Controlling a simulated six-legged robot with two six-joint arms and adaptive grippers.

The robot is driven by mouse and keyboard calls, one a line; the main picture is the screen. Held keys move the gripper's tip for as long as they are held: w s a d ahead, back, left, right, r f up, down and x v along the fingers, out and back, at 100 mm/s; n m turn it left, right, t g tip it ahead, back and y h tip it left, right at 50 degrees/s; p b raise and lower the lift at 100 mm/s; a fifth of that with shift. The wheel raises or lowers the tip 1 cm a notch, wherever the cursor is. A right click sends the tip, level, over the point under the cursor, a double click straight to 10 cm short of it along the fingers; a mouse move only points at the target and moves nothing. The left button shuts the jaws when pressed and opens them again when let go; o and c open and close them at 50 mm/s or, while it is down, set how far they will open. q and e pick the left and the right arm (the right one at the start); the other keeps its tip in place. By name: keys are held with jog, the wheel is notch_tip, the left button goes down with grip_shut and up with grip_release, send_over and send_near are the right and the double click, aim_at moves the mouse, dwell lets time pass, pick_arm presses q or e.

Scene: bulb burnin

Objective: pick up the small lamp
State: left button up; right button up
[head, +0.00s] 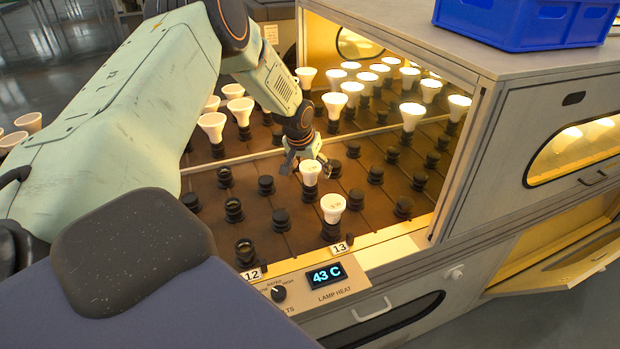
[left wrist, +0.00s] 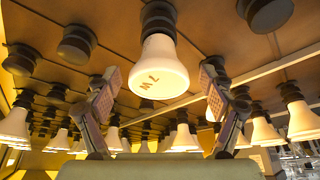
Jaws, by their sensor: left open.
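A small white lamp (head: 310,173) stands upright in a black socket in the front part of the rack, with dark marking on its face. It also shows in the left wrist view (left wrist: 160,72), where the picture is upside down and the lamp seems to hang from its socket. My left gripper (head: 306,167) is open, with its fingers on either side of this lamp. In the left wrist view the fingers (left wrist: 160,88) stand apart with gaps beside the lamp, so it is not gripped. A second white lamp (head: 332,207) stands nearer the front edge. My right gripper is not in view.
Several empty black sockets (head: 281,219) surround the lamp. Taller rows of white lamps (head: 412,115) stand behind and to the left. The cabinet's side wall (head: 470,165) bounds the right. A front panel display (head: 327,276) reads 43 C. A blue crate (head: 525,22) sits on top.

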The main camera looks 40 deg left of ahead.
pick_arm(q)
jog(key=shift+d+r, duration=0.1)
jog(key=shift+r, duration=0.05)
jog(key=shift+c, duration=1)
jog(key=c, duration=1.1)
